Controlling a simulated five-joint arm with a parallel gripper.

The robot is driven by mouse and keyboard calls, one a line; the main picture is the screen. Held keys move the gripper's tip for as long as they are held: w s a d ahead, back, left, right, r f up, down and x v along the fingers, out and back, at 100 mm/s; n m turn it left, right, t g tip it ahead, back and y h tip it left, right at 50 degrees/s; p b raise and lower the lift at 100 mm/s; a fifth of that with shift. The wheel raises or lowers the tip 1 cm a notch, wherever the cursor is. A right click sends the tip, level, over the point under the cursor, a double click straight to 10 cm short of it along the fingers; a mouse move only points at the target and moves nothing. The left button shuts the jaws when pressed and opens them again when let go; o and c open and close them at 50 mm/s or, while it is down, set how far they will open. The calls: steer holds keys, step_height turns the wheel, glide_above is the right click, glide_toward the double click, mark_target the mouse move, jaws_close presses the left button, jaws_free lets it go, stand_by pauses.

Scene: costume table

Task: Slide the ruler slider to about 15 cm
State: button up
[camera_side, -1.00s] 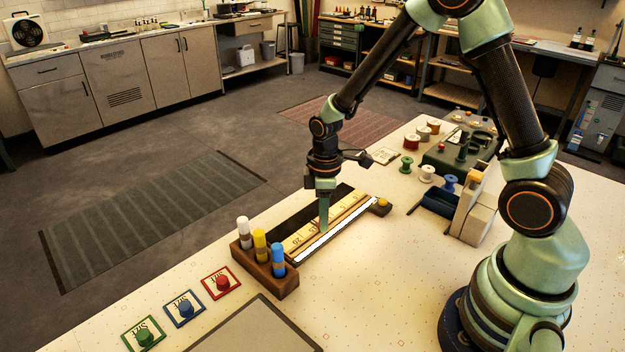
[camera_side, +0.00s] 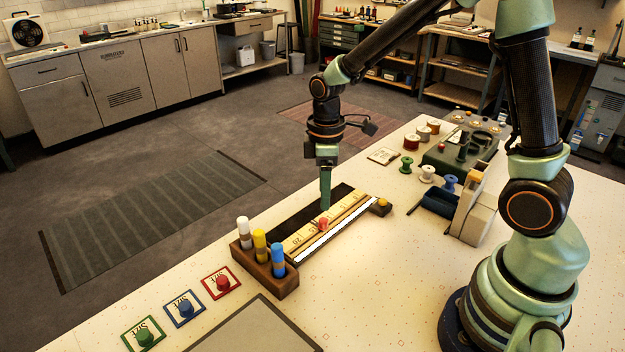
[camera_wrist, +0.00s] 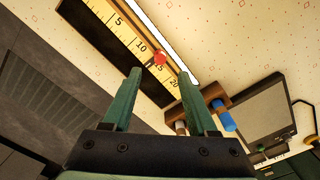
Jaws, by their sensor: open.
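The ruler (camera_side: 345,216) lies flat on the table in a dark frame, with a white strip along its near side. Its red slider knob (camera_side: 323,223) shows around the middle of the scale. In the wrist view the red knob (camera_wrist: 160,58) sits between the printed 10 and 20 on the ruler (camera_wrist: 125,30), about where 15 falls, and that number is not clearly readable. My gripper (camera_side: 325,208) is just above the knob, empty and apart from it. In the wrist view its green fingers (camera_wrist: 160,72) are spread apart.
A wooden block with white, yellow and blue markers (camera_side: 270,280) stands at the ruler's left end. A yellow knob (camera_side: 382,203) is at its right end. Thread spools (camera_side: 427,172) and a dark blue tray (camera_side: 438,202) lie farther right.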

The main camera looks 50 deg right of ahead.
step_height(320, 180, up, 5)
steer(key=shift+r, duration=0.1)
stand_by(0.4)
steer(key=s+r+m+t, duration=0.5)
steer(key=s+r+m, duration=0.4)
steer(key=shift+s+r+t, duration=0.25)
steer(key=shift+s+t, duration=0.05)
steer(key=shift+d, duration=0.1)
stand_by(0.6)
